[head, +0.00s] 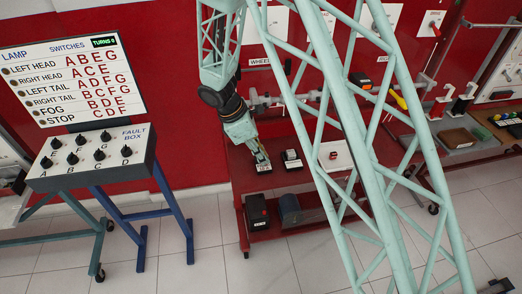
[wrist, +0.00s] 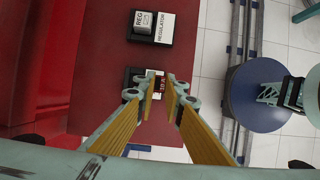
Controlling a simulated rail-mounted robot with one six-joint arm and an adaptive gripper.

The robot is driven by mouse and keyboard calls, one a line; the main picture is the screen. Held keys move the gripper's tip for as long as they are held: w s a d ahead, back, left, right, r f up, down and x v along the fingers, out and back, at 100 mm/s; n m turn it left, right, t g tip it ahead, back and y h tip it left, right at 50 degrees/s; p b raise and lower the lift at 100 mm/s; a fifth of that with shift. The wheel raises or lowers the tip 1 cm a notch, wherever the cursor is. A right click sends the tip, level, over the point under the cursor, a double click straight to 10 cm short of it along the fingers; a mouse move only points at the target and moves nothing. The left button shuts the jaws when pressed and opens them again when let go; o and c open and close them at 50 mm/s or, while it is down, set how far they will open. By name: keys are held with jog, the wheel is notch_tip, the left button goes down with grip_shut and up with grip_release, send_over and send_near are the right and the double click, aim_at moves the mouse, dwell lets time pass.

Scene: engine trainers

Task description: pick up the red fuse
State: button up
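A small dark block (wrist: 133,76) with a white label sits on the red bench top in the wrist view. A small red patch (wrist: 161,86) shows between my fingertips, likely the red fuse, but it is too small to be sure. My gripper (wrist: 161,78) points down over this block, its fingers apart on either side of the red patch. I see no clear contact. In the head view my gripper (head: 263,164) is low over the red bench, and the fuse cannot be made out there.
A block labelled REGULATOR (wrist: 151,27) lies beyond my gripper on the red bench (wrist: 95,65). A black box (head: 257,212) and a grey cylinder (head: 290,209) sit on its lower shelf. A switch box (head: 95,158) stands at left. Tiled floor is clear in front.

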jog(key=s+d+r, duration=0.1)
jog(key=s, duration=1)
jog(key=shift+d, duration=0.4)
jog(key=shift+s, duration=0.1)
jog(key=shift+r+p, duration=0.15)
jog(key=shift+p, duration=0.15)
jog(key=shift+r+p, duration=1.95)
jog(key=shift+r, duration=0.7)
jog(key=shift+r, duration=0.25)
jog(key=w+d+m+g, duration=0.3)
jog(key=w+d+m, duration=0.6)
jog(key=w+d, duration=1)
jog(key=shift+w+r+m+g+y, duration=0.3)
jog(key=shift+w+r+g, duration=0.1)
jog(key=shift+w, duration=0.2)
